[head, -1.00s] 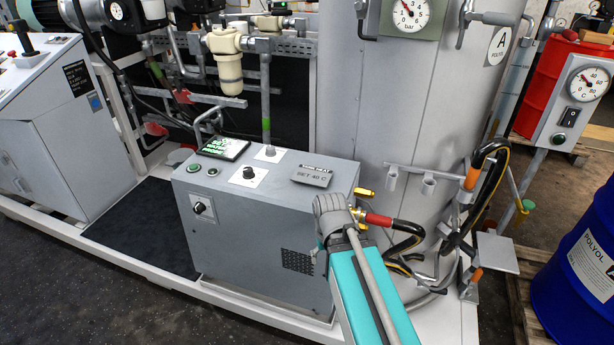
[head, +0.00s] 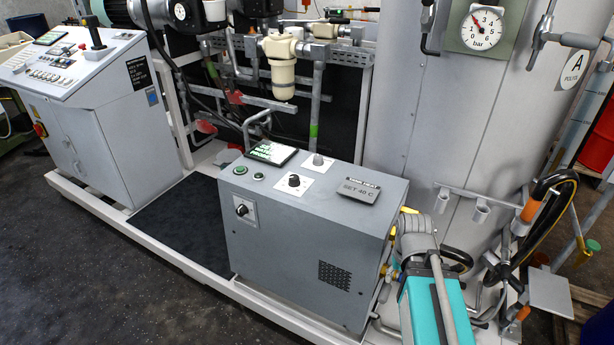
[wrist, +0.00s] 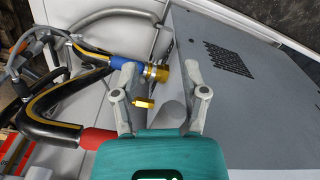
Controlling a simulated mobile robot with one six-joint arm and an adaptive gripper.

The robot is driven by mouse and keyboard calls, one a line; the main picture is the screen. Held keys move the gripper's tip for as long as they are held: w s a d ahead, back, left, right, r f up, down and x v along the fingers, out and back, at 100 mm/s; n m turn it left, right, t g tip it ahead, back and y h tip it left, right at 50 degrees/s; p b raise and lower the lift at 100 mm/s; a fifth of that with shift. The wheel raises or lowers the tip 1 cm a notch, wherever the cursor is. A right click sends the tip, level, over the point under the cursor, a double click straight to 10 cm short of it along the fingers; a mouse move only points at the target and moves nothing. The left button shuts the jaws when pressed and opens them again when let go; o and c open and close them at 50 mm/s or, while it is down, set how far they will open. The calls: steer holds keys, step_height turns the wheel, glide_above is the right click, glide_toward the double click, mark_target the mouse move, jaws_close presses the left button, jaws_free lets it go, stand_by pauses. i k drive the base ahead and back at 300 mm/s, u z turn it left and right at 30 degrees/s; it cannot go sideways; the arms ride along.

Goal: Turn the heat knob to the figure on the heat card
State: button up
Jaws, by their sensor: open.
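The heat card (head: 358,189), a grey plate marked SET with a small two-digit figure in C, stands on top of the grey control box (head: 300,250); its last digit is hard to read. A black knob (head: 294,181) on a white plate sits left of it. A grey knob (head: 318,159) is behind, and another black knob (head: 242,210) is on the front face. I cannot tell which is the heat knob. My gripper (wrist: 157,68) is open and empty beside the box's side, near a brass fitting (wrist: 156,73). In the head view my arm hides it.
A blue-and-brass hose end (wrist: 126,65) and a red-ended black hose (wrist: 55,120) are close to my fingers. The tank (head: 440,110) stands behind the box. A lit display (head: 271,153) is on the box top. The dark floor in front is clear.

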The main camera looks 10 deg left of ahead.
mark_target(294, 182)
steer(key=z, duration=0.2)
steer(key=k, duration=0.9)
steer(key=u, duration=0.75)
steer(key=i, duration=1)
steer(key=z, duration=0.05)
